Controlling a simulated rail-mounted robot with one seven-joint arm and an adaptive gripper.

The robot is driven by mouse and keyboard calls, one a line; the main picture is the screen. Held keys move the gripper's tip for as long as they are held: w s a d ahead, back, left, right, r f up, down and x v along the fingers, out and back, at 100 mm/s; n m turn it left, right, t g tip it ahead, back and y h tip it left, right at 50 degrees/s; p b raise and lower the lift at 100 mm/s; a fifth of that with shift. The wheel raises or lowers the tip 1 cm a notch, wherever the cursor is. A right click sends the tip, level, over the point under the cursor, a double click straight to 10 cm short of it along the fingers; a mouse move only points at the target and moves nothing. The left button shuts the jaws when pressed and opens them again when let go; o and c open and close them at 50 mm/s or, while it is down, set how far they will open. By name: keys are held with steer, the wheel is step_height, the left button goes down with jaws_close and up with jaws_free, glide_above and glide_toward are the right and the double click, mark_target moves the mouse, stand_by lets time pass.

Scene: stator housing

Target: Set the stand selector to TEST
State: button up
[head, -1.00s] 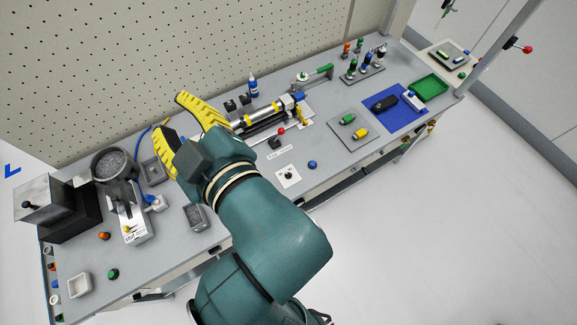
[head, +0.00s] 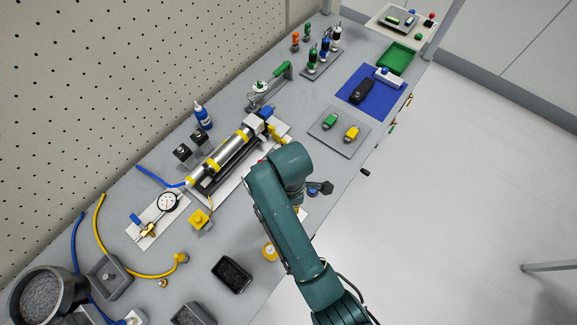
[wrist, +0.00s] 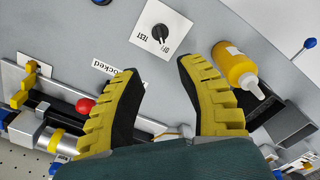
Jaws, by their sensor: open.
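The stand selector (wrist: 160,32) is a black rotary knob on a white square plate, near the top middle of the wrist view. The labels TEST and OFF on its plate appear rotated; I cannot tell surely which one the knob points at. My gripper (wrist: 160,72) has yellow ribbed fingers with black pads, spread wide with nothing between them. Its tips are just below the selector plate in the picture, apart from the knob. In the head view my arm hides the gripper and the knob.
A red ball knob (wrist: 85,105) and the cylinder assembly (head: 225,155) lie on the left finger's side. A "locked" label (wrist: 115,72) is partly covered.

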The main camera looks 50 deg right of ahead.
step_height(320, 180, down, 15)
steer(key=shift+r+b, duration=0.1)
steer(key=shift+b, duration=0.75)
steer(key=shift+o, duration=0.2)
jaws_close()
